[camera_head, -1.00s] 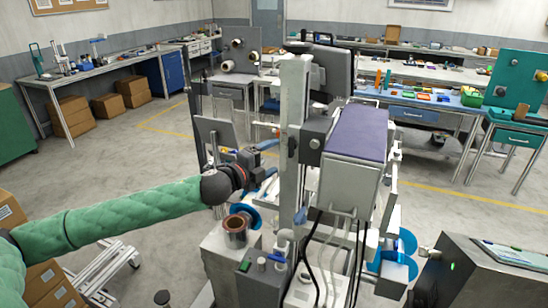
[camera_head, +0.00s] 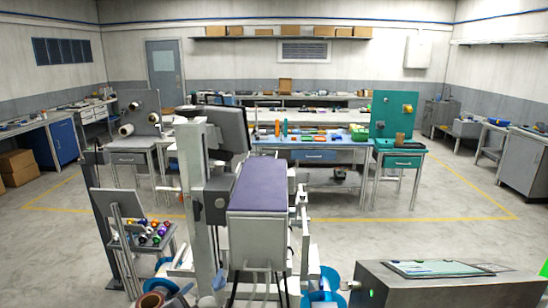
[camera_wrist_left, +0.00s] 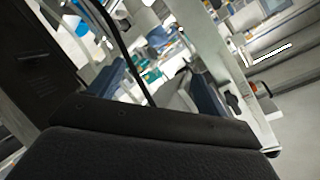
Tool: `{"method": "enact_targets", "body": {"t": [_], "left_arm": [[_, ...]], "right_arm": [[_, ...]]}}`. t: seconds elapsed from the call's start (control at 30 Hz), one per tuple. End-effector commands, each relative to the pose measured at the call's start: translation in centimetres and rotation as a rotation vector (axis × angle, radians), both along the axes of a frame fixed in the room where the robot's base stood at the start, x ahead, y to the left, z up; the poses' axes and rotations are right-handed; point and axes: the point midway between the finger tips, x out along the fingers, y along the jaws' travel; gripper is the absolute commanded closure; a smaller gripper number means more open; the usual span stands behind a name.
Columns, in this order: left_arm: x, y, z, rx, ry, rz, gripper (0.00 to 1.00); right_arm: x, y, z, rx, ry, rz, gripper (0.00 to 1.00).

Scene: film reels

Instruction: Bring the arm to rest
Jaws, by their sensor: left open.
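My left arm does not show in the head view. In the left wrist view my left gripper (camera_wrist_left: 166,90) shows its two blue-grey fingers apart, with nothing seen between them. Dark parts fill the lower part of that view, and the room appears tilted behind the fingers. My right gripper is in neither view. The machine with a purple-topped box (camera_head: 262,185) and a pale upright column (camera_head: 196,190) stands in front of me in the head view.
A copper-coloured reel (camera_head: 150,300) sits at the bottom left. Blue reels (camera_head: 325,282) are low on the machine. A grey cabinet (camera_head: 450,290) stands at the right. A rack of coloured spools (camera_head: 150,235) stands left. Open floor (camera_head: 420,235) lies beyond, towards the benches.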

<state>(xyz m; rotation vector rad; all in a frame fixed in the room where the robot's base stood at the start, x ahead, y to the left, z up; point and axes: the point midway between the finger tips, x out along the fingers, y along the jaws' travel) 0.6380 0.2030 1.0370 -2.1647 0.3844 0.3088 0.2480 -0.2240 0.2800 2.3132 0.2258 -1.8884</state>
Motion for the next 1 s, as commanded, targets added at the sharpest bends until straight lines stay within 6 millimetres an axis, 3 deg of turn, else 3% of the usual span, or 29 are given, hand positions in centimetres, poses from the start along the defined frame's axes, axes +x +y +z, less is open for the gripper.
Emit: {"method": "enact_targets", "body": {"t": [0.2, 0.6, 1.0], "left_arm": [[-5.7, -0.3, -5.5, -0.148, 0.213, 0.151, 0.23], [-18.3, 0.5, -13.9, -0.358, 0.613, 0.456, 0.23], [-26.2, 1.1, -17.0, -0.441, 0.826, 0.628, 0.23]], "right_arm": [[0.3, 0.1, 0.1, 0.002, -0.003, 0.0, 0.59], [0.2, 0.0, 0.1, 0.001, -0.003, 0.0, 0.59], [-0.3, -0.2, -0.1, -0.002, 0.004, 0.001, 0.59]]}}
